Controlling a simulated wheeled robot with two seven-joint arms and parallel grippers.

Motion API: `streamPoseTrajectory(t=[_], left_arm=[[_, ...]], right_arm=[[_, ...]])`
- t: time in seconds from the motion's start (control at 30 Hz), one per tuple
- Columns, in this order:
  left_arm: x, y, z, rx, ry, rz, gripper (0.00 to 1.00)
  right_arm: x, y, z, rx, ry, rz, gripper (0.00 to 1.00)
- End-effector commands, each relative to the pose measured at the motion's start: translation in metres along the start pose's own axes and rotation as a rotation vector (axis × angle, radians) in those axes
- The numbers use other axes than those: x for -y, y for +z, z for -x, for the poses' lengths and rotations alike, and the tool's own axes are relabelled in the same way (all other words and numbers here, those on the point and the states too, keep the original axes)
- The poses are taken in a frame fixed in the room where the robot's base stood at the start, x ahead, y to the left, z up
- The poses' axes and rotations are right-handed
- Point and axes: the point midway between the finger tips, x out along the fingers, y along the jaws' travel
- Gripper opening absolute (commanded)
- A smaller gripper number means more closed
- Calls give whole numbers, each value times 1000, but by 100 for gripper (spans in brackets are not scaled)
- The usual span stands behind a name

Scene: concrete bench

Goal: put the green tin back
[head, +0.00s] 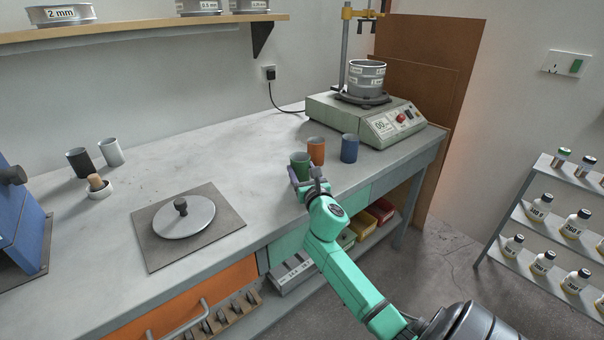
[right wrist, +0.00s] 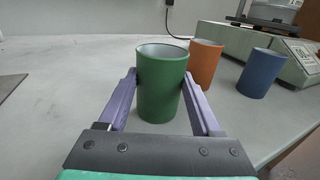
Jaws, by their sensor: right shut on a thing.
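The green tin (head: 299,161) is an open-topped cylinder near the front edge of the bench. It also shows upright in the right wrist view (right wrist: 161,88), between the two purple fingers. My right gripper (head: 304,180) is shut on the green tin, one finger at each side; it also fills the lower part of the right wrist view (right wrist: 160,100). Whether the tin's base touches the bench is hard to tell. My left gripper is not in view.
An orange tin (head: 316,151) stands just behind the green one, and a blue tin (head: 349,148) to its right. A sieve shaker (head: 365,122) stands behind them. A grey mat (head: 157,252) with a metal lid (head: 184,222), black tin (head: 78,162) and white tin (head: 111,152) are left. The middle bench is clear.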

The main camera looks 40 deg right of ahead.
Motion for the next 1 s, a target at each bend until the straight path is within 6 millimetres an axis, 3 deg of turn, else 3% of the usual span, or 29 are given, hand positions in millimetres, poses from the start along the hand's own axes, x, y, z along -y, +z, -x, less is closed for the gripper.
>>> streamPoseTrajectory(t=[0.13, 0.17, 0.23, 0.67, 0.77, 1.0], left_arm=[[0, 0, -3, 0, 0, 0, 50], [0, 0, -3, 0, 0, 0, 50], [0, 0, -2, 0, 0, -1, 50], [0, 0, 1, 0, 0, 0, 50], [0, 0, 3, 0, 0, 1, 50], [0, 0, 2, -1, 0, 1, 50]], right_arm=[[0, -4, 0, 0, 0, 0, 0], [0, -3, 0, 0, 0, -1, 70], [0, -2, 0, 0, 0, -1, 96], [0, 0, 6, -1, 0, 0, 96], [0, 0, 24, -2, 1, 1, 96], [0, -1, 88, -4, 0, 0, 96]])
